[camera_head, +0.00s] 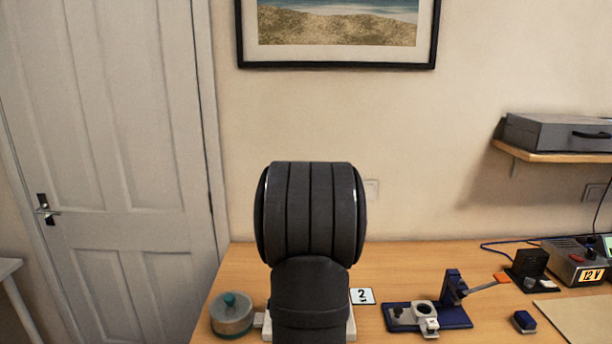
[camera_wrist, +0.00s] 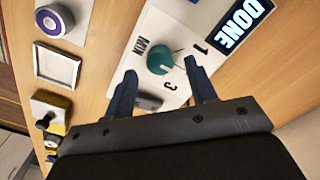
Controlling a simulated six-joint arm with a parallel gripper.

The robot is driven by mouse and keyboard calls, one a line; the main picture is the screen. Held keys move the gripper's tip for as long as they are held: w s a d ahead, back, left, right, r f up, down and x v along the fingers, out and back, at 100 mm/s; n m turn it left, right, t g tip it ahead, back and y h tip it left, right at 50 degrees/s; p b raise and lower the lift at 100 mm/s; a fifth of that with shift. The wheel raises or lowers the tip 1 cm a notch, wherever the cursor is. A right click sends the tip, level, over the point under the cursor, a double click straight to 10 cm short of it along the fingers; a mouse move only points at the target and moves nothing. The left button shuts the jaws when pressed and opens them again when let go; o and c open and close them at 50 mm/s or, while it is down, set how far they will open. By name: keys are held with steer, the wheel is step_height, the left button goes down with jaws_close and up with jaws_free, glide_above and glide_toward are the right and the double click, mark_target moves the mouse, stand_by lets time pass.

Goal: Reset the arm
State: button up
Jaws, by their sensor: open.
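My gripper (camera_wrist: 160,66) shows in the wrist view with its two dark blue fingers spread apart. A teal round knob with a thin pointer (camera_wrist: 160,61) shows between the fingertips, on a white panel (camera_wrist: 177,18) marked with "1", "3" and other lettering. I cannot tell how far the fingertips are above the panel. A small grey part (camera_wrist: 148,101) shows between the fingers, partly hidden by the gripper. I see nothing held. In the head view my dark arm links fill the middle and hide part of the bench; the gripper does not show there.
A lit "DONE" sign (camera_wrist: 242,22) and a tape roll (camera_wrist: 54,20) lie near the panel. In the head view, a blue fixture (camera_head: 428,316), a "2" card (camera_head: 362,296), a round grey pot (camera_head: 231,316) and a 12 V supply (camera_head: 573,262) stand on the bench (camera_head: 410,265).

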step_height(320, 180, down, 2)
steer(key=shift+f, duration=0.25)
steer(key=n, duration=0.9)
steer(key=shift+n, duration=0.4)
step_height(320, 180, up, 7)
steer(key=shift+f, duration=0.15)
